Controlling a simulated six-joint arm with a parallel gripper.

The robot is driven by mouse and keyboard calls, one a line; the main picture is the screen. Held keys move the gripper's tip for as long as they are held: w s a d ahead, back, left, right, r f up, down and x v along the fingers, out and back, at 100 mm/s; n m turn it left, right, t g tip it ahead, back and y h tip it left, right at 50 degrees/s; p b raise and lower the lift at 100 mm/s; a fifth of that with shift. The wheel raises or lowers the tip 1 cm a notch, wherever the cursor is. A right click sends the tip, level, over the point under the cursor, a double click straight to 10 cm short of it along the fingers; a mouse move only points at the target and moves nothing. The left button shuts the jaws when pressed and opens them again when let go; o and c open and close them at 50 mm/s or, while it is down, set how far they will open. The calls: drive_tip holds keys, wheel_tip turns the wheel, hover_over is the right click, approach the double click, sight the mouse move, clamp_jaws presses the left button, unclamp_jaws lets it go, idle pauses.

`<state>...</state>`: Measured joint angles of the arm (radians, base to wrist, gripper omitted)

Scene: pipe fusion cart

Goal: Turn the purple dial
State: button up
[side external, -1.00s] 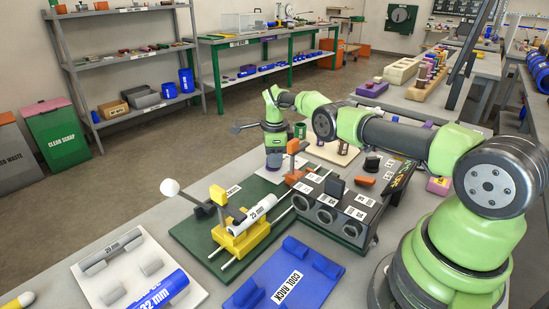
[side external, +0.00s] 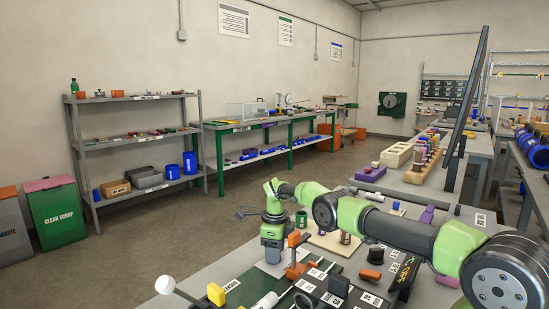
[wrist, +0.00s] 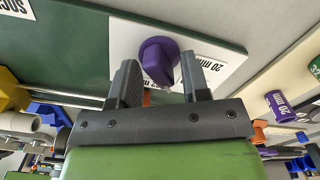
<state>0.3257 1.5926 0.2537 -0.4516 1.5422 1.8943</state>
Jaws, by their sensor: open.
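The purple dial (wrist: 159,60) sits on a white plate (wrist: 124,38) in the wrist view, beside a "20 mm" label. My gripper (wrist: 157,68) is open, with one finger on each side of the dial. Gaps show between the fingers and the dial; its lower side is partly hidden. In the side view my gripper (side external: 272,251) points down over the bench near a white plate (side external: 270,269). The dial is hidden there.
An orange upright part (side external: 295,239) stands close to the right of my gripper. A black knob (side external: 376,256) and an orange piece (side external: 370,275) lie further right. A white ball on a rod (side external: 165,285) sticks up at front left.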

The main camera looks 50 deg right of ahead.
drive_tip(key=m, duration=0.5)
drive_tip(key=shift+a, duration=0.15)
wheel_tip(320, 180, up, 11)
drive_tip(key=s+a+r+n+t, duration=0.1)
drive_tip(key=s+a+r+n, duration=0.3)
drive_tip(key=r+n, duration=0.3)
drive_tip(key=s+a+r+n+t, duration=0.2)
drive_tip(key=s+a+r+n, duration=0.2)
drive_tip(key=r, duration=0.7)
drive_tip(key=shift+a+r+n, duration=0.25)
drive_tip(key=shift+a+n, duration=0.7)
drive_tip(key=shift+n, duration=1.15)
drive_tip(key=shift+s, duration=0.15)
drive_tip(key=s+a+n+t+y, duration=0.1)
drive_tip(key=s+a+n+t, duration=0.1)
drive_tip(key=s+n, duration=0.6)
drive_tip(key=s+a+n+t+y, duration=0.1)
drive_tip(key=s+a+n+t, duration=0.1)
drive_tip(key=s+a+n, duration=0.3)
drive_tip(key=s+n, duration=0.3)
drive_tip(key=s, duration=0.4)
drive_tip(key=shift+s+f, duration=0.3)
drive_tip(key=shift+s, duration=0.1)
